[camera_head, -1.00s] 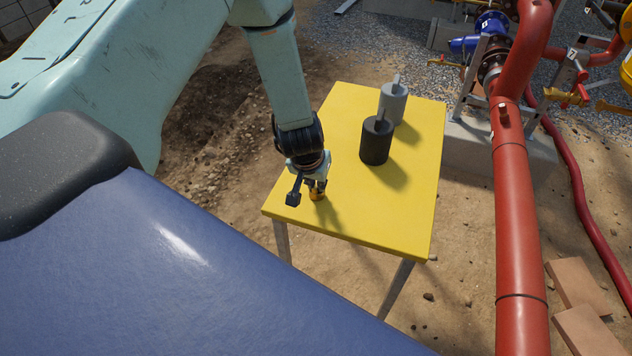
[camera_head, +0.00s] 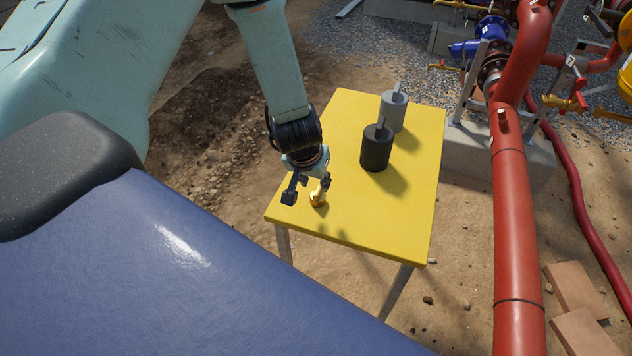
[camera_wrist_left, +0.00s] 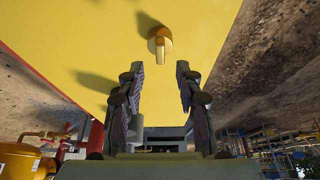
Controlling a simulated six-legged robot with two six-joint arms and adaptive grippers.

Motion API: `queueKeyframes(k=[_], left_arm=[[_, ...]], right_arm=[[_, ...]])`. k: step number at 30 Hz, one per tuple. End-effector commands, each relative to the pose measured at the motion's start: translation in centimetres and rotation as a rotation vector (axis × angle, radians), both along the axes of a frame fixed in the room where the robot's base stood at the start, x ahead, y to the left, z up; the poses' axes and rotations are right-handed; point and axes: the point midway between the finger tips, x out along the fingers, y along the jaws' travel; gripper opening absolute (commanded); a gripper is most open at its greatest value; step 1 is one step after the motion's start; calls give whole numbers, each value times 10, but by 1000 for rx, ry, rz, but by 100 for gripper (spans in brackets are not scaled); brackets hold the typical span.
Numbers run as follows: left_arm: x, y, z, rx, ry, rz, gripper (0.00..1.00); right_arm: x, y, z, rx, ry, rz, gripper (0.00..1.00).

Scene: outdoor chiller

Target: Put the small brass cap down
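The small brass cap (camera_head: 318,197) sits on the yellow table (camera_head: 345,225) near its front left corner, with its narrow stem up. In the left wrist view the cap (camera_wrist_left: 160,40) stands beyond my fingertips, on the bare yellow top. My left gripper (camera_head: 326,181) is just above and beside the cap. My right gripper is not in view.
A black cylinder (camera_head: 376,150) and a grey cylinder (camera_head: 393,110), each with an upright tab, stand farther back on the table. A large red pipe (camera_head: 515,220) runs right of the table. The table's front right area is clear.

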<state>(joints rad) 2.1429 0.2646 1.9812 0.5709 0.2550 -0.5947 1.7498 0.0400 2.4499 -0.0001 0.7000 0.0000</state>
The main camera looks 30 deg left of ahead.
Motion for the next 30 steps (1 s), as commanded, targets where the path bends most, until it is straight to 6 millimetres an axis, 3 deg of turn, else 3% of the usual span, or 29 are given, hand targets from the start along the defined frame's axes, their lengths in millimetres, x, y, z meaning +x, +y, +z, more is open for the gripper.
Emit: queueKeyframes(k=[3,9,17,20,23,27,30], left_arm=[[-8,-2,29,-1,-2,1,35],[-18,-4,54,-1,-1,1,35],[-23,-5,62,0,0,-1,35],[-35,-7,51,12,23,-8,35],[-76,-13,19,44,95,-41,35],[-163,-31,-28,63,209,-117,35],[-221,-48,-48,32,276,-162,35]], right_arm=[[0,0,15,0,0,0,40],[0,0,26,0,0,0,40],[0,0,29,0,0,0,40],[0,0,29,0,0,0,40],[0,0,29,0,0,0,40],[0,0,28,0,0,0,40],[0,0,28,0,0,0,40]])
